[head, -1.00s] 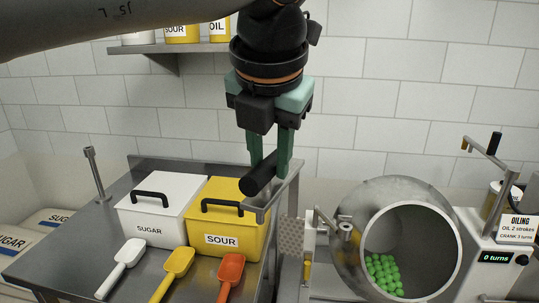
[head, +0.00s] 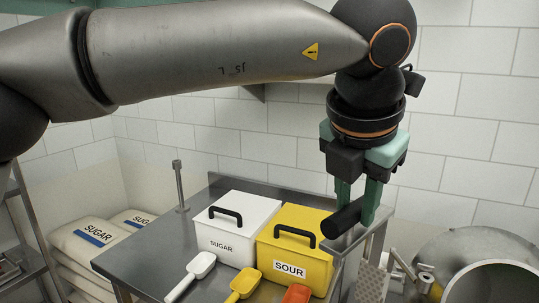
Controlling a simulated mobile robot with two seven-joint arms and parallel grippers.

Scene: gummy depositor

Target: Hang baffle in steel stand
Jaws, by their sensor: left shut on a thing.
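My left gripper (head: 358,203) points straight down above the right end of the steel table. It is shut on the black handle (head: 345,218) of the baffle. The baffle's plate hangs below and is mostly hidden; I cannot make out its lower edge. A thin steel frame (head: 375,248), which looks like the steel stand, is right under the gripper, beside the table's right edge. I cannot tell whether the baffle rests on it or hangs free. My right gripper is out of view.
The white SUGAR bin (head: 225,240) and yellow SOUR bin (head: 318,265) stand close left of the gripper, with scoops in front. A steel post (head: 180,187) rises at the table's back left. A steel drum (head: 470,255) is at lower right. Sugar sacks (head: 85,245) lie left.

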